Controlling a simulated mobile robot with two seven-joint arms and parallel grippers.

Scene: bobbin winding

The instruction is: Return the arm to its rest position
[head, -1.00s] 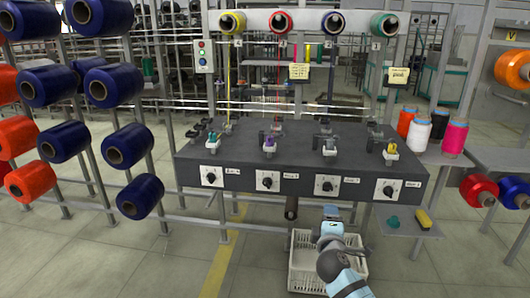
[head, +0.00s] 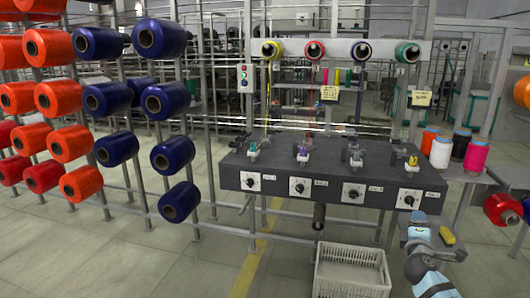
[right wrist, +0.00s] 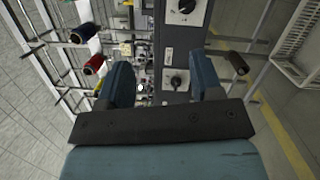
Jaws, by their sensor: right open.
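My right arm comes in at the lower right of the head view. Its gripper (head: 420,226) is in front of the right end of the dark winding bench (head: 290,172), by the small side shelf. In the right wrist view the two blue-grey fingers (right wrist: 166,84) stand wide apart with nothing between them. The bench front with its dials shows beyond them. My left arm and gripper are not in view.
A white basket (head: 350,272) stands on the floor before the bench. Orange, white and pink cones (head: 473,154) stand at the right. A rack of blue and orange spools (head: 117,148) fills the left. Floor is clear at front left.

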